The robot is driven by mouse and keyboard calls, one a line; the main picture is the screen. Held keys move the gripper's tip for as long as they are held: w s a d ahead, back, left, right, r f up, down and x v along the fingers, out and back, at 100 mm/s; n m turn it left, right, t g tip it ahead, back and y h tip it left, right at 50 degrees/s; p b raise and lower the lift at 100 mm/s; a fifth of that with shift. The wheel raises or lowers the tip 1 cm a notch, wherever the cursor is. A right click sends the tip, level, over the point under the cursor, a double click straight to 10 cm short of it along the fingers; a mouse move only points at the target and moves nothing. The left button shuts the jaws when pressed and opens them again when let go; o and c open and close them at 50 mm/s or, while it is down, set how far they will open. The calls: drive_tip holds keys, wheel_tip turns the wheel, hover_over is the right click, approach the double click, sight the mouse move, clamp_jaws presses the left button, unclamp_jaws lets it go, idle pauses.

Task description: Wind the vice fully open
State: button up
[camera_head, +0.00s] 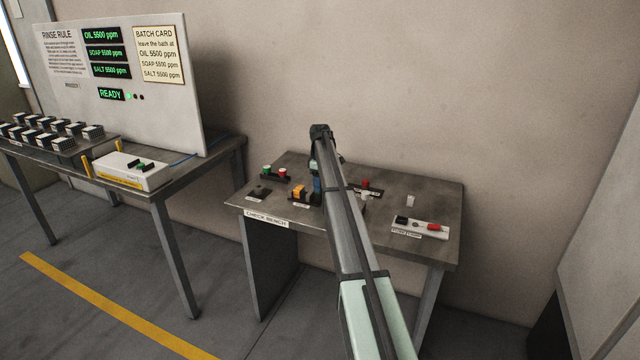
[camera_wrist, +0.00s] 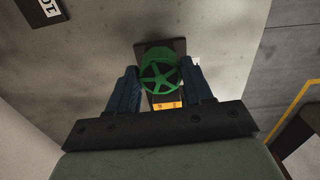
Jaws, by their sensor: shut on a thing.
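A green spoked handwheel (camera_wrist: 160,76) sits in front of a dark plate (camera_wrist: 177,46) in the wrist view, and I take it for the vice's wheel. My gripper (camera_wrist: 160,82) has its blue fingers on either side of the wheel and is shut on it. An orange part (camera_wrist: 167,105) with small dark marks shows just below the wheel, between the fingers. In the head view my gripper (camera_head: 318,187) is low over the check bench (camera_head: 340,224), and my arm hides the wheel. The vice's jaws and their opening cannot be made out.
An orange block (camera_head: 298,191) stands left of my gripper, with green and red pieces (camera_head: 274,172) behind it. A panel with a red button (camera_head: 433,227) is at the bench's right. The left table holds a white control box (camera_head: 130,171). A wall is behind.

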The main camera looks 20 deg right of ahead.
drive_tip(key=shift+n, duration=0.5)
drive_tip(key=o, duration=1)
drive_tip(key=shift+o, duration=0.2)
wheel_tip(320, 180, up, 14)
drive_tip(key=shift+a+f, duration=0.1)
idle(0.4)
